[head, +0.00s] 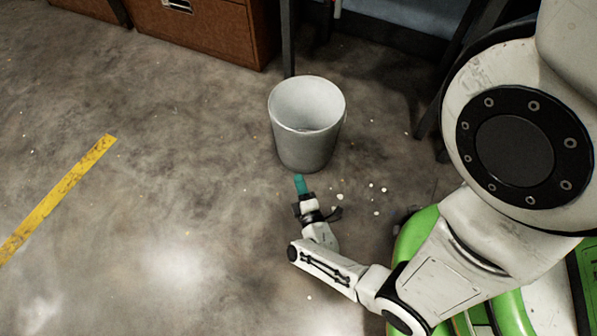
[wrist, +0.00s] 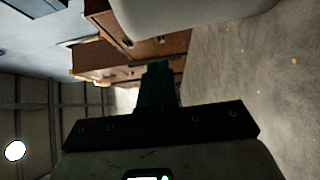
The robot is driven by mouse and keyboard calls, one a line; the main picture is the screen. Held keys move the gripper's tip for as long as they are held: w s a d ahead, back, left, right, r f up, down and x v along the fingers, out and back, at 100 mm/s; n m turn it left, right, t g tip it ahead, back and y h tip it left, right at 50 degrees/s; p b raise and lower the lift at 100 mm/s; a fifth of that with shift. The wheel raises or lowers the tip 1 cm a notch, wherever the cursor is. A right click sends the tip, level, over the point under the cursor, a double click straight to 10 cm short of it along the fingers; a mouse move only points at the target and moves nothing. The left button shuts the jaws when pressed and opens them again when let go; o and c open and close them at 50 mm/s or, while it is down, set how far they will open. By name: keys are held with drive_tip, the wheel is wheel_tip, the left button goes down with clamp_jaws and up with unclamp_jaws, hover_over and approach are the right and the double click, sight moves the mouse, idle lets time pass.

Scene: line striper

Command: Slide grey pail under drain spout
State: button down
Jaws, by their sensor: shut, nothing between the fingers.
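The grey pail (head: 307,140) stands upright on the concrete floor in the upper middle of the head view. Its open top shows an empty-looking inside. My gripper (head: 300,182), with teal fingers, is shut and empty just on the near side of the pail, close to its lower wall. I cannot tell whether the fingertips touch it. In the wrist view the shut fingers (wrist: 157,82) point away from the camera, and the pale pail (wrist: 190,12) fills part of the top edge. I cannot make out a drain spout in either view.
A brown wooden cabinet (head: 215,32) stands behind the pail, with a dark metal leg (head: 288,40) beside it. Small white bits (head: 372,198) lie on the floor right of my gripper. A yellow floor line (head: 60,197) runs at the left, with open floor between.

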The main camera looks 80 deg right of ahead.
drive_tip(key=b, duration=0.2)
approach(294, 141)
drive_tip(key=w, duration=0.4)
drive_tip(key=d, duration=0.1)
drive_tip(key=d+b, duration=0.2)
drive_tip(key=d, duration=0.1)
drive_tip(key=shift+s+d+f, duration=0.1)
drive_tip(key=shift+s+f, duration=0.15)
drive_tip(key=shift+s, duration=0.05)
drive_tip(key=shift+s+d+r, duration=0.15)
drive_tip(key=shift+s+d, duration=0.05)
drive_tip(key=shift+d, duration=0.4)
drive_tip(key=shift+r, duration=0.1)
